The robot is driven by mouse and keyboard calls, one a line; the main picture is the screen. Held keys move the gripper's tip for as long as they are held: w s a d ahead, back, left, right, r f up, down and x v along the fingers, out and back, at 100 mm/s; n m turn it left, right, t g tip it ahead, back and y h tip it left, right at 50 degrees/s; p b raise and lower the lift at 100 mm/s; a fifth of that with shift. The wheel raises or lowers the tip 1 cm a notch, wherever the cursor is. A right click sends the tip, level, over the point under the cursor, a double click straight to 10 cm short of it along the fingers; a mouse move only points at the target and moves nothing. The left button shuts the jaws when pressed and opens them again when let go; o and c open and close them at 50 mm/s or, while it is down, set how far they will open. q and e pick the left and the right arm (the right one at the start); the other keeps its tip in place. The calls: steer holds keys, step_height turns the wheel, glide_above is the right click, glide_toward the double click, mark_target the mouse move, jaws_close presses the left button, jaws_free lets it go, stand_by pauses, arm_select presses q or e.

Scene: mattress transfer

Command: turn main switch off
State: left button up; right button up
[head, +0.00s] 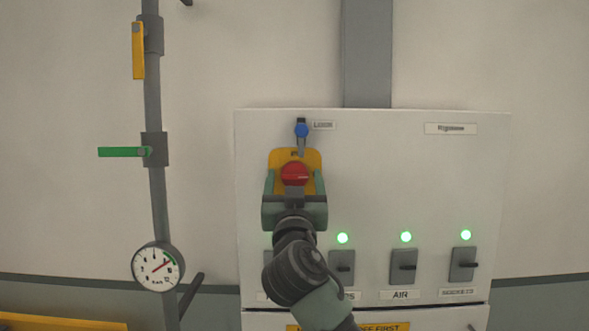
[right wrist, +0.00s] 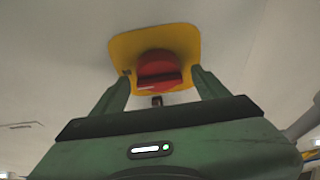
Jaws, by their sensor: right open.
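The main switch is a red rotary knob (head: 294,172) on a yellow plate (head: 312,158) on the front of a white cabinet. My right gripper (head: 294,185) is in front of it, with one finger on each side of the knob. In the right wrist view, the red knob (right wrist: 160,66) shows between the two open fingers (right wrist: 160,80), with a gap on both sides. I cannot tell how far the fingertips reach along the knob. The gripper and my arm hide the lower part of the plate. My left gripper is not in view.
On the cabinet (head: 420,170), a small blue-topped part (head: 301,130) sits just above the plate. Lower down are several grey switches (head: 403,266) and green lamps (head: 405,237). To the left, a pipe (head: 153,105) carries a yellow lever, a green lever and a gauge (head: 158,268).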

steer(key=shift+w+r, duration=0.1)
steer(key=shift+w, duration=0.1)
steer(key=shift+c, duration=0.2)
steer(key=c, duration=1.3)
steer(key=shift+n+y, duration=0.4)
steer(key=shift+n, duration=0.2)
steer(key=shift+d+n+y+b, duration=0.1)
steer(key=shift+n+y+b, duration=0.3)
steer(key=shift+n, duration=0.5)
steer(key=shift+n+g+y, duration=0.35)
steer(key=shift+n+y, duration=0.45)
steer(key=shift+n, duration=0.95)
steer(key=shift+n+g+y, duration=0.35)
steer(key=shift+n+y, duration=0.45)
steer(key=shift+n, duration=0.95)
